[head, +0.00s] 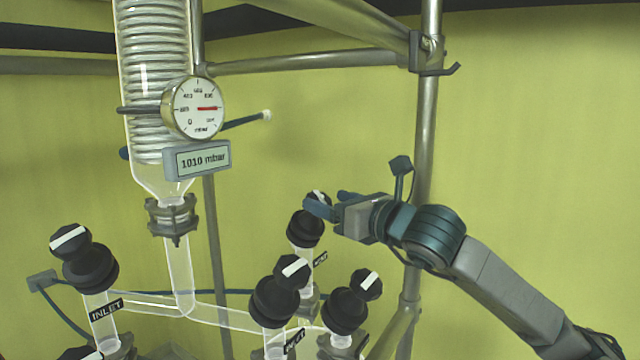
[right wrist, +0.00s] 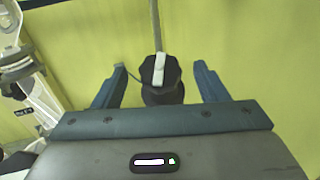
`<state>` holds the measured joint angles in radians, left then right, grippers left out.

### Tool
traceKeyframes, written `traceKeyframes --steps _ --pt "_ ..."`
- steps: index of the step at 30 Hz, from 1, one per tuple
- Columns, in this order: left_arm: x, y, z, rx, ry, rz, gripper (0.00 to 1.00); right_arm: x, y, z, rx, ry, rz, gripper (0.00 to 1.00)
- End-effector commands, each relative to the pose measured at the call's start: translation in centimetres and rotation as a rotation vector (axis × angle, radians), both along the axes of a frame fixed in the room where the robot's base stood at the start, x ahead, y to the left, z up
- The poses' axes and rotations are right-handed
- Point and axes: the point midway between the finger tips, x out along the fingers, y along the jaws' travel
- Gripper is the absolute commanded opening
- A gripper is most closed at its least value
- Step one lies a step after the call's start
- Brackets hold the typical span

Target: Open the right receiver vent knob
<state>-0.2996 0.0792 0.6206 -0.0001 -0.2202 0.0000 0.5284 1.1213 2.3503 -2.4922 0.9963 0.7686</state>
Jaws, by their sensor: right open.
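The vent knob (head: 306,230) is a black ribbed knob on a glass stem, with a partly readable label (head: 320,258) below it. A white bar marks its smaller top cap. My right gripper (head: 320,204) is at the cap and hides part of it in the head view. In the right wrist view the knob (right wrist: 160,78) stands between the two blue fingers of my open right gripper (right wrist: 160,72), with a gap on each side. The white bar runs nearly up and down in that view. My left gripper is not in view.
Nearby black knobs stand in front (head: 275,300), to the right (head: 345,308) and at the left by the INLET label (head: 85,268). A glass condenser with a gauge (head: 196,107) and a 1010 mbar display (head: 203,160) stands left. A metal post (head: 425,150) rises behind my right arm.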

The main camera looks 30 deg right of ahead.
Motion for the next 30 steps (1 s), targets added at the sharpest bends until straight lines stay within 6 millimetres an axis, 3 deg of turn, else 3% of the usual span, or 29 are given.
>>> traceKeyframes --steps 3,10,26,30 --pt "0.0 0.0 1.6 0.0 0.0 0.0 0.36 1.0 0.3 0.3 0.007 0.004 0.001 0.67" --pt "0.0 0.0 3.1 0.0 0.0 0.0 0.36 2.7 0.4 0.3 0.005 0.002 0.0 0.67" --pt "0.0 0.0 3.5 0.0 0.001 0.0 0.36 3.5 0.5 -0.1 0.0 0.002 -0.001 0.67" --pt "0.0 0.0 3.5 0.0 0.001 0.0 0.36 3.5 0.5 -0.1 0.0 0.002 -0.001 0.39"
